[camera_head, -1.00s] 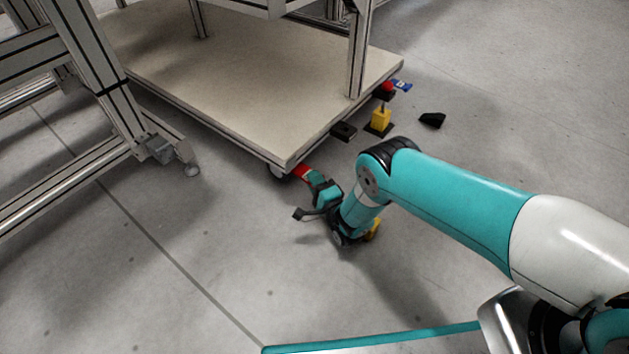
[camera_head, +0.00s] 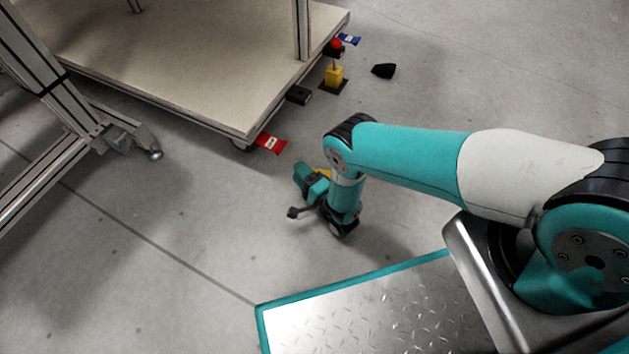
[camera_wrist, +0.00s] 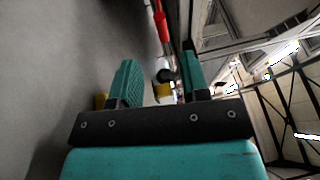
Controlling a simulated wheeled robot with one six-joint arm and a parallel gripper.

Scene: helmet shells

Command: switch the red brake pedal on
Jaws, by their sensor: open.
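The red brake pedal (camera_head: 271,143) sticks out at the near corner of the wheeled platform, low near the floor, with a white mark on it. In the wrist view a red strip (camera_wrist: 161,28), which looks like this pedal, shows beyond the fingers. My gripper (camera_head: 299,176) is low over the floor, below and right of the pedal in the head view, with a visible gap between them. In the wrist view my gripper's two fingers (camera_wrist: 160,76) stand apart with nothing held. I cannot tell whether the pedal is pressed or raised.
The beige platform (camera_head: 150,65) has a sharp near corner beside the pedal. A black piece (camera_head: 383,70) lies on otherwise clear floor.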

